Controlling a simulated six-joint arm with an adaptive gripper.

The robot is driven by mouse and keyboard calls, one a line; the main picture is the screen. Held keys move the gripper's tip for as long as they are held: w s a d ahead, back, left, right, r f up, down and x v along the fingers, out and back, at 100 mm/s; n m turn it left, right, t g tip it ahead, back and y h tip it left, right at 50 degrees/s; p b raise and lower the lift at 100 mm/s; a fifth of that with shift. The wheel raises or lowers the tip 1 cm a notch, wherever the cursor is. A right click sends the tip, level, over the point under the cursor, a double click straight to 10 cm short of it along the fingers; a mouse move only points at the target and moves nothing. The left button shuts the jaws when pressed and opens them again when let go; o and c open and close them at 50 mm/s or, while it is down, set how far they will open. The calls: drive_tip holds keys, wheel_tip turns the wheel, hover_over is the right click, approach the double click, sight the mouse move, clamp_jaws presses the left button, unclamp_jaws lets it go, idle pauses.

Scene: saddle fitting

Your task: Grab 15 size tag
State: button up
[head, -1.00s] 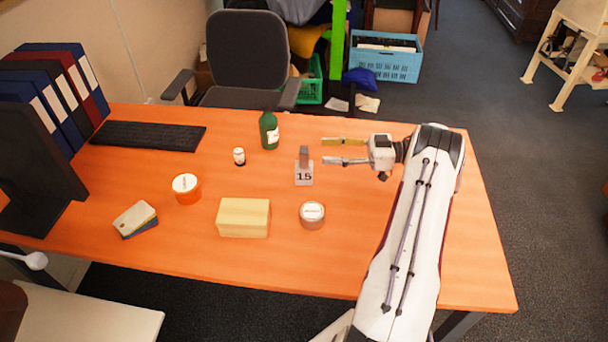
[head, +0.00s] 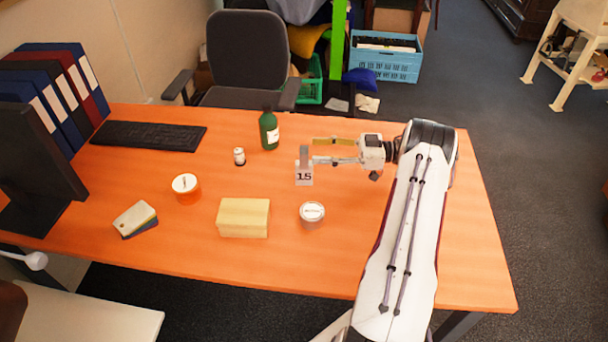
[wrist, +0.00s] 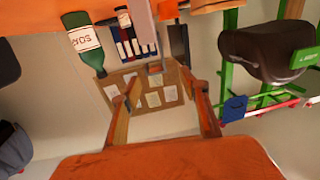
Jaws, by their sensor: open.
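The size tag (head: 304,178) stands on the orange table, a small pale plate marked 15 with a grey upright block behind its top. My gripper (head: 316,150) is open and empty, coming in from the right. Its fingertips are close to the tag's right side in the head view, the nearer finger seeming almost level with the block. Whether it touches cannot be told. In the wrist view, my two fingers (wrist: 162,82) are spread apart, and a grey upright block (wrist: 143,22), likely the tag's, shows above them, not between them.
A green bottle (head: 269,131) stands behind the tag, and a small white bottle (head: 239,157) to its left. A round tin (head: 311,213) and a yellow block (head: 243,217) sit nearer the front. An orange tub (head: 186,188) is further left. The table (head: 470,270) is clear at the front right.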

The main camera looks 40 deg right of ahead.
sight(304, 149)
drive_tip(key=shift+w+f+x, duration=0.1)
drive_tip(key=shift+f+x, duration=0.1)
drive_tip(key=shift+x, duration=1.05)
drive_tip(key=shift+w+f+x, duration=0.1)
drive_tip(key=shift+f+x, duration=0.05)
drive_tip(key=shift+x, duration=1.15)
drive_tip(key=shift+d, duration=0.2)
clamp_jaws()
